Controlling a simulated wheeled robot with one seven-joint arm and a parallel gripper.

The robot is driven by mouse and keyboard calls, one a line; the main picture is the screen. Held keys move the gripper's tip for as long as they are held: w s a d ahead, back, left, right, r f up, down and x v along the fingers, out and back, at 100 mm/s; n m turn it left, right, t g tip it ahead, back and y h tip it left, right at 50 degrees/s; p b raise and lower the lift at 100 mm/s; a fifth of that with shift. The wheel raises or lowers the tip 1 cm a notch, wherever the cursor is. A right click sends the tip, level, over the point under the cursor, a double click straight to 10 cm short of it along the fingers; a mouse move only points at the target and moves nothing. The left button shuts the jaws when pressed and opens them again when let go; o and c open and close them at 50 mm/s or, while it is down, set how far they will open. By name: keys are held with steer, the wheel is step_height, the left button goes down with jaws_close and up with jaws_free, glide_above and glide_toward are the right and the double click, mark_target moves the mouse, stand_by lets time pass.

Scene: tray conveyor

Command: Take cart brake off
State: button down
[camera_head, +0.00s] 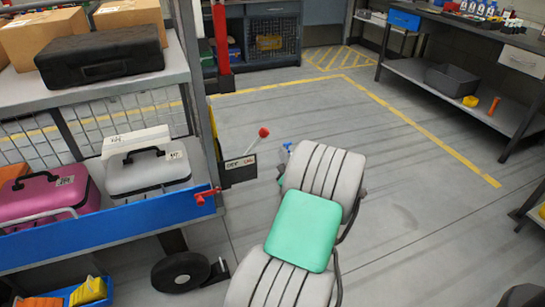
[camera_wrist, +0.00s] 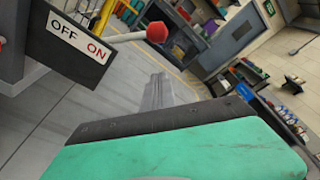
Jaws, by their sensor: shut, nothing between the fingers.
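The brake lever, a pale rod with a red ball knob (camera_head: 264,132), rises from a dark box with an OFF/ON plate (camera_head: 240,163) at the cart's right corner. It leans right, toward the ON side. In the wrist view the knob (camera_wrist: 157,32) is at top centre and the plate (camera_wrist: 78,38) at upper left. The cart (camera_head: 110,232) has a blue lower edge and a dark wheel. My gripper (camera_wrist: 157,80) is shut and empty, below the knob in the wrist view and apart from it. In the head view my arm mostly hides it.
The cart's shelves carry boxes, a black case (camera_head: 100,57), a grey case (camera_head: 148,172) and a pink case (camera_head: 45,195). A red handle (camera_head: 206,195) juts from its corner. Open floor with yellow lines lies right; a workbench (camera_head: 470,75) stands at the far right.

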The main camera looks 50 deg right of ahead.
steer(key=shift+s+d+m+h, duration=0.3)
steer(key=shift+s+d, duration=0.05)
steer(key=shift+s, duration=0.1)
steer(key=b+x, duration=0.2)
steer(key=x, duration=0.8)
steer(key=a+r, duration=0.1)
steer(key=w+a+r, duration=0.1)
steer(key=a, duration=0.1)
steer(key=shift+r+b, duration=0.15)
steer(key=shift+b, duration=0.2)
